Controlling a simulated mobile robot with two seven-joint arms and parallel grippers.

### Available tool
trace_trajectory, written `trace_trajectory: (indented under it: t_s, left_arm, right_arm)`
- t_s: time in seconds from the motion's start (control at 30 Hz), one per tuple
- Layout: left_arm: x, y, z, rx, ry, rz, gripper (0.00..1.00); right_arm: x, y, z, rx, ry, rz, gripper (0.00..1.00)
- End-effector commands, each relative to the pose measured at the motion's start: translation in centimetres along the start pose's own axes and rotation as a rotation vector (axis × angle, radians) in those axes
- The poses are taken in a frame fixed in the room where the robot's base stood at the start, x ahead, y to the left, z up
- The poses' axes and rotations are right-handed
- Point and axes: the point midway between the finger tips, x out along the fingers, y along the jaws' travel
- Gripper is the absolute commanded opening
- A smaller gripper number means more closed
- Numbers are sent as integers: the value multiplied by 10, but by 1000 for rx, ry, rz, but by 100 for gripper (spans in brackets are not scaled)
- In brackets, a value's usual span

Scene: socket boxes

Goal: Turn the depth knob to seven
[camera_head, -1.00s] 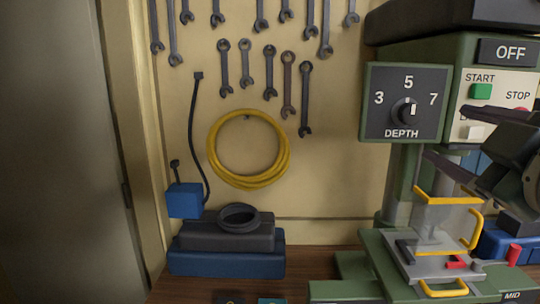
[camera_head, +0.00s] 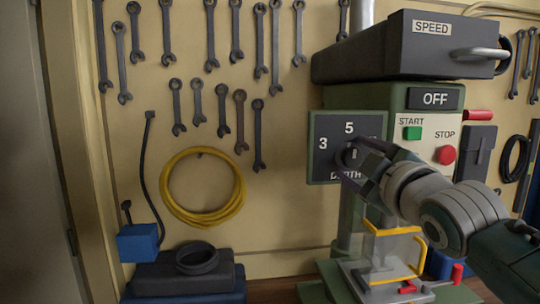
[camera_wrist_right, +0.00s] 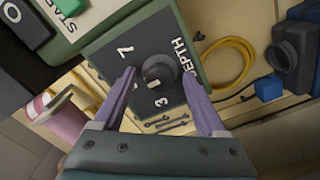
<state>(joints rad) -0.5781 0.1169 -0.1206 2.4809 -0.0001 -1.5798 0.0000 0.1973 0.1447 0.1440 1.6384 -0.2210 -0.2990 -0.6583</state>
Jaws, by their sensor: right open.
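The dark square depth panel (camera_head: 322,172) is on the front of the green machine, with 3, 5 and DEPTH showing in the head view. My right gripper (camera_head: 350,158) is in front of it and hides the 7 and most of the knob. In the right wrist view, the round dark depth knob (camera_wrist_right: 158,72) lies between the open fingers of the right gripper (camera_wrist_right: 160,75), on the panel (camera_wrist_right: 98,48). The fingers appear on either side of the knob; contact cannot be told. The knob's pointer direction is unclear now. My left gripper is out of view.
The green START button (camera_head: 412,133) and red STOP button (camera_head: 446,155) are right of the panel. The SPEED housing (camera_head: 400,55) overhangs above. A yellow guard (camera_head: 392,230) stands below. A yellow hose coil (camera_head: 168,200) and several wrenches hang on the wall to the left.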

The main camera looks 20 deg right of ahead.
Motion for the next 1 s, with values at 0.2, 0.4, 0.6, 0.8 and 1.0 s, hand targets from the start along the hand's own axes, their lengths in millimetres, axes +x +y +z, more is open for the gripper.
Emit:
trace_trajectory:
  t_s: [0.2, 0.4, 0.6, 0.8, 1.0]
  left_arm:
    - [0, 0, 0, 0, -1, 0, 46]
    - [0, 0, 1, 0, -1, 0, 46]
    - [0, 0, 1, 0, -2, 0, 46]
    - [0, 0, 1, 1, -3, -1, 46]
    - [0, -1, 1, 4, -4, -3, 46]
  right_arm:
    - [0, 0, 0, 0, 0, 0, 71]
    - [0, 0, 0, 0, 0, 0, 48]
    - [0, 0, 0, 0, 0, 0, 26]
    - [0, 0, 0, 0, 0, 0, 3]
    - [0, 0, 0, 1, 0, 0, 0]
